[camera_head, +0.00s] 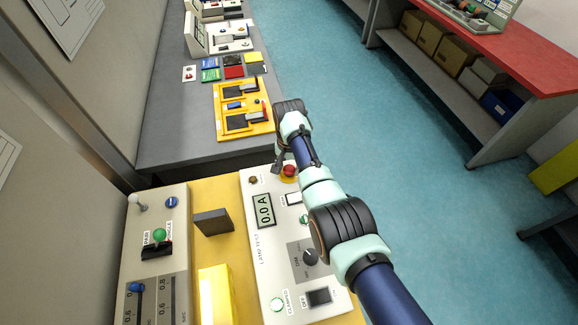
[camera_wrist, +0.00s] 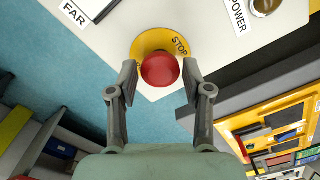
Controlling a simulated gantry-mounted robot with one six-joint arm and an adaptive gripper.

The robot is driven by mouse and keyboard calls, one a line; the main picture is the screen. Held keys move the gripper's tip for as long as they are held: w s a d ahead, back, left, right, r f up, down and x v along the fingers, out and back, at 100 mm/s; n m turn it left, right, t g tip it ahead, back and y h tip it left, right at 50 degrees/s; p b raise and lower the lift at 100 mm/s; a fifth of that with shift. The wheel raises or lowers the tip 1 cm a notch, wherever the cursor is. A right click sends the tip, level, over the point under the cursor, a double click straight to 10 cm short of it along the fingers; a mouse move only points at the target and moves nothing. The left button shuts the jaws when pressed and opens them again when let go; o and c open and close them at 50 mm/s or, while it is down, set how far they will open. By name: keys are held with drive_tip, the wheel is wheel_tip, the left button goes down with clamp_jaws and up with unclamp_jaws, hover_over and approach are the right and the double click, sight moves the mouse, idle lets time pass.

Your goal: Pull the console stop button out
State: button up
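The console stop button (camera_head: 289,170) is a red round knob on a yellow ring, at the far end of the white console panel (camera_head: 258,184). In the wrist view the red stop button (camera_wrist: 160,70) sits on its yellow ring marked STOP. My gripper (camera_wrist: 157,80) is open, with one finger on each side of the red knob and a visible gap on both sides. In the head view my gripper (camera_head: 284,162) is above the button, and my arm covers part of the console's right side. Whether the knob is pushed in or out cannot be told.
The console also carries a display (camera_head: 264,211) reading 0.0 A, a dark rotary knob (camera_head: 310,257) and a rocker switch (camera_head: 318,296). A dark upright plate (camera_head: 212,221) and a yellow block (camera_head: 216,295) stand left of it. A yellow panel (camera_head: 243,108) lies on the bench beyond.

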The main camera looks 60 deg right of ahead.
sight(289, 169)
clamp_jaws()
drive_tip(key=shift+r+p, duration=0.95)
drive_tip(key=shift+p, duration=0.25)
drive_tip(key=shift+f, duration=0.1)
drive_tip(key=o, duration=0.5)
unclamp_jaws()
wheel_tip(289, 169, up, 12)
drive_tip(key=shift+w, duration=0.1)
